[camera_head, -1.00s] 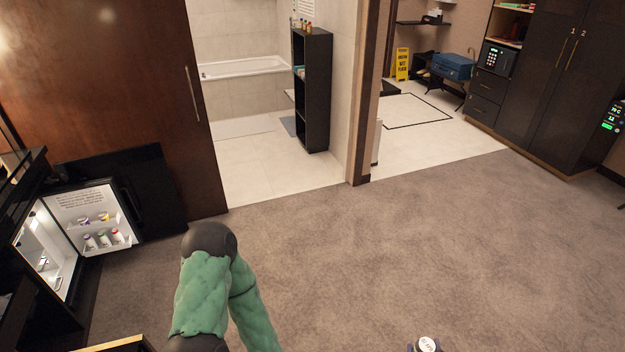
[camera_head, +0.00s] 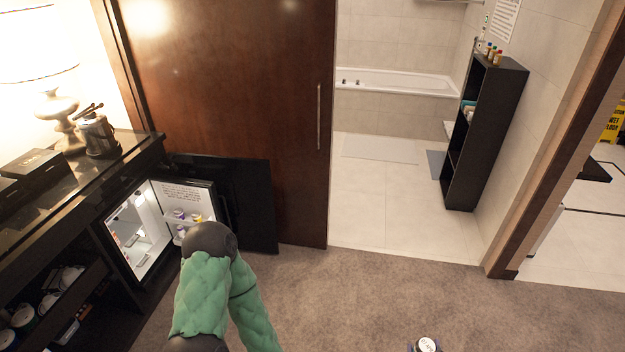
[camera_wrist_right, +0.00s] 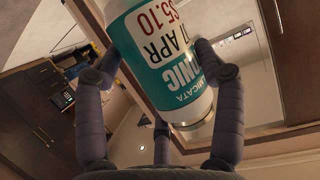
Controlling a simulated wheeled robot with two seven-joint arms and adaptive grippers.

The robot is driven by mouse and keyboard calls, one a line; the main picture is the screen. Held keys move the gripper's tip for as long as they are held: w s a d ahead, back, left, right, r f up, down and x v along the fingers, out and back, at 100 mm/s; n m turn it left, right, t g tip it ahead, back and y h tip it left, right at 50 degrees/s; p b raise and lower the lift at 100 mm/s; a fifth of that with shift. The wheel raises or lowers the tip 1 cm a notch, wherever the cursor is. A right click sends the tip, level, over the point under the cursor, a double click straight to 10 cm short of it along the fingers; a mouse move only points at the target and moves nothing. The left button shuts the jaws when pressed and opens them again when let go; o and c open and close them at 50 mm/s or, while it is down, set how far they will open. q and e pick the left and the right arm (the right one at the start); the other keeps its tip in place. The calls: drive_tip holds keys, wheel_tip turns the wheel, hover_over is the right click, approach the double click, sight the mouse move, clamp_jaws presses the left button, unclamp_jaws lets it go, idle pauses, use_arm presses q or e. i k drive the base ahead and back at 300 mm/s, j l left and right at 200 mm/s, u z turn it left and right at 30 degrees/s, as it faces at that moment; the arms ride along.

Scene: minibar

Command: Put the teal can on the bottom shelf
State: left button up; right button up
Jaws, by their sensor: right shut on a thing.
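The teal can (camera_wrist_right: 160,55) is white with a teal band and printed text. In the right wrist view my right gripper (camera_wrist_right: 158,82) is shut on it, its dark fingers around the can's side. In the head view only the can's pale round end (camera_head: 428,344) shows at the bottom edge, with a bit of my right gripper (camera_head: 413,348) beside it. The minibar fridge (camera_head: 137,238) stands open at the left with a lit white interior. Its shelves are small and partly hidden by its frame. My left arm's green sleeve shows, but its gripper is out of view.
The open fridge door (camera_head: 190,200) holds several small containers in its racks. A dark counter (camera_head: 125,150) with a lamp (camera_head: 62,118) runs along the left. A black shelf unit (camera_head: 485,135) stands in the bathroom. The carpet (camera_head: 345,300) ahead is clear.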

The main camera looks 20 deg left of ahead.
sight(135, 253)
drive_tip(key=i+j+u, duration=0.1)
drive_tip(key=i+u, duration=1)
drive_tip(key=u, duration=0.15)
drive_tip(key=i+l+u, duration=0.25)
drive_tip(key=u, duration=0.15)
drive_tip(key=i+u, duration=0.3)
drive_tip(key=u, duration=0.15)
drive_tip(key=i+u, duration=0.45)
drive_tip(key=i+l+u, duration=0.15)
drive_tip(key=u, duration=0.3)
drive_tip(key=i+l+u, duration=0.25)
drive_tip(key=u, duration=0.2)
drive_tip(key=i+l+u, duration=0.25)
drive_tip(key=i+l, duration=0.05)
